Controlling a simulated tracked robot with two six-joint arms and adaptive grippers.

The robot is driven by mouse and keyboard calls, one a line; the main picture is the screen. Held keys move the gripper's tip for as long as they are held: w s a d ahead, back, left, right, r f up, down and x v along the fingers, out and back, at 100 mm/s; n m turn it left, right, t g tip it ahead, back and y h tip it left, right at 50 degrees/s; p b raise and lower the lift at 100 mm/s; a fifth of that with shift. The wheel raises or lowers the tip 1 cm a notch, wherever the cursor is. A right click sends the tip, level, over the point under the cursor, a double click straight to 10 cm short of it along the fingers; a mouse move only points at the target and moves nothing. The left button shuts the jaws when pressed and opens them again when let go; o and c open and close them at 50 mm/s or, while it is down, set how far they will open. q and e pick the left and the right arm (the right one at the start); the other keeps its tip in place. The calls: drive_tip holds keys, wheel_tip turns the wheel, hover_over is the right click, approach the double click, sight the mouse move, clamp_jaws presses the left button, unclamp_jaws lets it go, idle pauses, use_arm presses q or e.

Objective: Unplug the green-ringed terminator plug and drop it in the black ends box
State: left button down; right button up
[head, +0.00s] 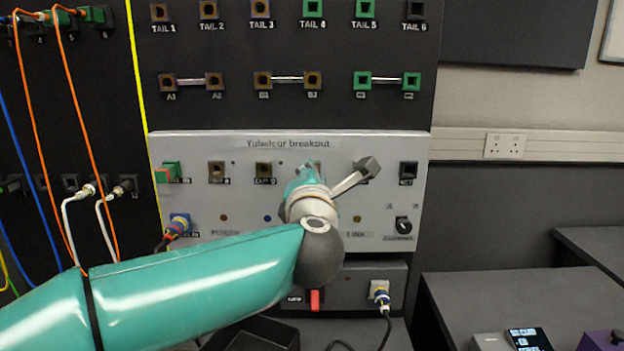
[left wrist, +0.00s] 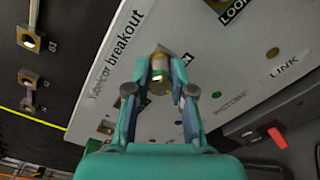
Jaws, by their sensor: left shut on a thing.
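The green-ringed terminator plug (left wrist: 158,82) is a short brass cylinder with a green band, seen between my left fingertips in the left wrist view. My left gripper (left wrist: 160,72) is shut on it, in front of the grey Yubelcor breakout panel (head: 290,143). I cannot tell whether the plug is still seated in its socket. In the head view my left gripper (head: 303,178) is at the panel's middle, and my wrist hides the plug. An open black box (head: 262,333), likely the ends box, stands low in front, partly behind my arm. My right gripper is not in view.
A blue-ringed cable plug (head: 179,222) sits at the panel's lower left. A lower grey unit has a red switch (head: 315,299) and a cabled plug (head: 379,290). Orange and white cables hang at the left. A dark table (head: 540,297) stands at the right.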

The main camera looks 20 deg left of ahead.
use_arm(q)
drive_tip(key=shift+a+r+n+b, duration=0.15)
drive_tip(key=shift+n+b, duration=0.4)
drive_tip(key=shift+n, duration=0.15)
drive_tip(key=shift+r, duration=0.1)
drive_tip(key=shift+n, duration=0.3)
drive_tip(key=shift+n+b, duration=0.8)
drive_tip(key=shift+b, duration=0.15)
drive_tip(key=shift+n+b, duration=0.3)
drive_tip(key=shift+n, duration=0.2)
drive_tip(key=shift+s, duration=0.15)
drive_tip(key=shift+f+b+v, duration=0.1)
drive_tip(key=shift+b+v, duration=0.3)
drive_tip(key=shift+v, duration=0.75)
drive_tip(key=shift+f+b+v, duration=0.15)
drive_tip(key=shift+b+v, duration=0.25)
drive_tip(key=shift+v, duration=0.75)
